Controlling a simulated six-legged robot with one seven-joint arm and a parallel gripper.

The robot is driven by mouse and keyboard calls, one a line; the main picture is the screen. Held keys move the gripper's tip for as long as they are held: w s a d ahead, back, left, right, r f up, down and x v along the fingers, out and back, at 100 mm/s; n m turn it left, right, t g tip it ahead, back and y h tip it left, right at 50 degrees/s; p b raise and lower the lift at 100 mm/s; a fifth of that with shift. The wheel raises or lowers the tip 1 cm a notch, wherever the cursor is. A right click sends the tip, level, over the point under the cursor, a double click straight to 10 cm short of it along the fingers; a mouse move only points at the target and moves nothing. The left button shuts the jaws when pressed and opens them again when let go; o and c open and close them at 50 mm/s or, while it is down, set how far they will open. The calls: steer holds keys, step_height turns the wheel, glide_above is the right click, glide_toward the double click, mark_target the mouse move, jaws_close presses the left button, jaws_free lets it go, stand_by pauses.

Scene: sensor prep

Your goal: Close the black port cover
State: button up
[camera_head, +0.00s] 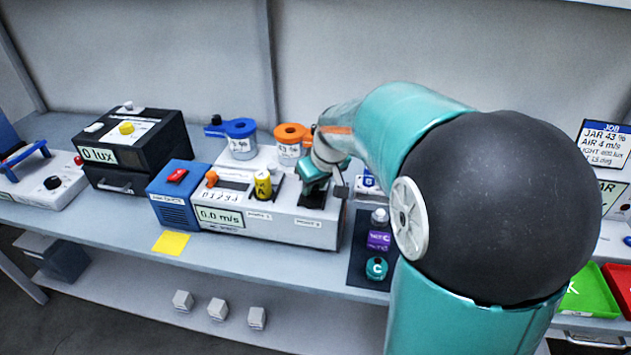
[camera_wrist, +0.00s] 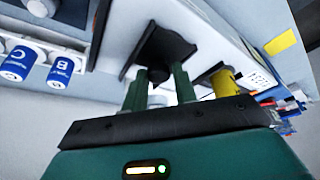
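The black port cover (camera_wrist: 166,46) is a dark square plate with a round knob (camera_wrist: 158,74) on the white instrument (camera_head: 318,226). It shows in the head view (camera_head: 312,200) under my gripper (camera_head: 314,186), partly hidden. In the wrist view, the two green fingers of my gripper (camera_wrist: 159,76) stand a small gap apart, with the knob filling the space between their tips. The fingers look shut on the knob; the exact contact is hard to see. The port itself is not clearly visible.
A yellow cylinder (camera_head: 263,186) stands close left of my gripper on the same instrument. Blue (camera_head: 240,138) and orange (camera_head: 290,142) topped jars are behind. A dark mat with purple (camera_head: 379,236) and teal (camera_head: 376,268) containers lies to the right.

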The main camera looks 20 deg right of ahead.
steer(key=o, duration=0.4)
steer(key=shift+s+a+r, duration=0.1)
steer(key=shift+s+a, duration=0.05)
steer(key=shift+s, duration=0.15)
steer(key=shift+c, duration=0.2)
steer(key=shift+w, duration=0.3)
steer(key=shift+s, duration=0.2)
steer(key=shift+r, duration=0.35)
steer(key=v, duration=1.2)
steer(key=shift+s+r, duration=0.15)
steer(key=shift+r, duration=0.2)
steer(key=s+a+f+m, duration=0.1)
steer(key=s+a, duration=0.3)
steer(key=s, duration=0.5)
steer(key=s+a+f+m+t, duration=0.1)
steer(key=s+a+f, duration=0.3)
steer(key=s, duration=0.5)
steer(key=shift+s+a+f+h, duration=0.2)
steer(key=shift+a+f+h, duration=0.15)
steer(key=shift+a, duration=0.2)
